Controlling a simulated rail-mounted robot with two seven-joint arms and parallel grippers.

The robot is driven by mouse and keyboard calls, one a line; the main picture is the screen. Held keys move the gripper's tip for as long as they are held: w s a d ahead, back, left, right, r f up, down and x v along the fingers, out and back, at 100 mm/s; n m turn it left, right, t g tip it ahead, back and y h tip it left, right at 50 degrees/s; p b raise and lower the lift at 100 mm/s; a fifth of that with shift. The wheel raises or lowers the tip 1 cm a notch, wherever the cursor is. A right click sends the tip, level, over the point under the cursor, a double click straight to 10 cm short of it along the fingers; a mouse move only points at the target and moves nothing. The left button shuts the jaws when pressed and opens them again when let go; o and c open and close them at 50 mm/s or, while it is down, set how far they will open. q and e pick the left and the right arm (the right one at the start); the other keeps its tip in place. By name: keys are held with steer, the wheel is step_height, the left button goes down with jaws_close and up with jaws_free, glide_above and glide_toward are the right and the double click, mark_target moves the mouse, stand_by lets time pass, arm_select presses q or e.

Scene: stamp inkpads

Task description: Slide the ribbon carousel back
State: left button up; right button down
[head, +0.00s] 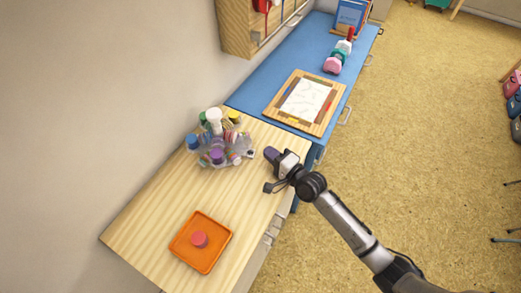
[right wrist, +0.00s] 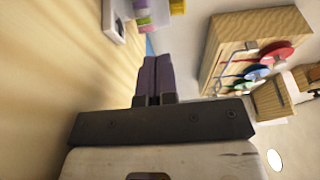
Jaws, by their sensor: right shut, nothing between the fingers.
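The ribbon carousel (head: 215,142) stands on the light wooden counter near its back corner, beside the blue counter. It is a clear round stand with ribbon spools of several colours and a white knob on top. My right gripper (head: 270,154) is to the right of the carousel, near the counter's front edge, with a small gap between them. Its dark fingers (right wrist: 155,76) are together and hold nothing. In the right wrist view, part of the carousel (right wrist: 140,14) shows at the top, beyond the fingertips. My left gripper is not in view.
An orange tray (head: 183,256) with a round red thing (head: 199,239) on it lies at the near end of the counter. A wooden-framed board (head: 328,123) lies on the blue counter (head: 291,66). A wooden wall cabinet (head: 237,28) hangs at the back. Bare wood separates carousel and tray.

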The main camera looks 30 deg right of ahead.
steer(key=p+v, duration=0.1)
steer(key=v, duration=0.6)
steer(key=shift+s, duration=0.35)
steer(key=shift+s+d, duration=0.25)
steer(key=shift+s, duration=0.5)
steer(key=shift+r, duration=0.1)
